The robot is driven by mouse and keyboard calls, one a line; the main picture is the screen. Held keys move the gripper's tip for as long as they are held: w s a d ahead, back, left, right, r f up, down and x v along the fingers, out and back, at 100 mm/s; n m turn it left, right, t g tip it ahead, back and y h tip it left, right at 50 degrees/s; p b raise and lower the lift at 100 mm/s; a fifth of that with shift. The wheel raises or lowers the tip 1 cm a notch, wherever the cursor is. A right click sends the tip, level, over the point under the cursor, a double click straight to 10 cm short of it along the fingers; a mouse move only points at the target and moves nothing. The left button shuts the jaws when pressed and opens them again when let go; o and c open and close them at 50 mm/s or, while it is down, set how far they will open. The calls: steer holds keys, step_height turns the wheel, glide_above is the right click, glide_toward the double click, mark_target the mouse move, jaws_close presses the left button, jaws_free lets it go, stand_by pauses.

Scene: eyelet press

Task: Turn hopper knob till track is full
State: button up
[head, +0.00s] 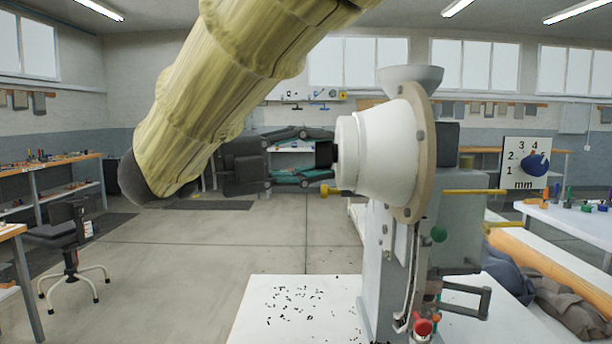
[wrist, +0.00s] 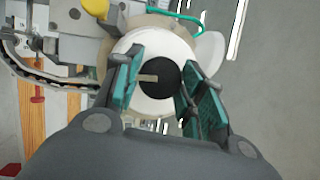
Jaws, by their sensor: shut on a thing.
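The black hopper knob (head: 323,154) sticks out from the hub of the white hopper drum (head: 388,150). In the wrist view the round knob (wrist: 160,78) has a pale mark pointing left. My gripper (head: 326,155) comes in level from the left, its teal-padded fingers above and below the knob. The track (head: 412,275) runs down below the drum. The curved track (wrist: 40,73) shows at left in the wrist view; how full it is cannot be told.
Many small dark pieces lie scattered on the white table (head: 255,325) below my gripper. A white funnel (head: 410,75) tops the drum. A yellow rod (head: 475,192) and an mm scale board (head: 525,165) stand right of the press.

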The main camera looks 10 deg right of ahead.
steer(key=shift+f+m+h, duration=0.1)
steer(key=shift+m+h, duration=0.6)
steer(key=shift+m, duration=1.1)
steer(key=shift+g, duration=0.4)
steer(key=o, duration=1)
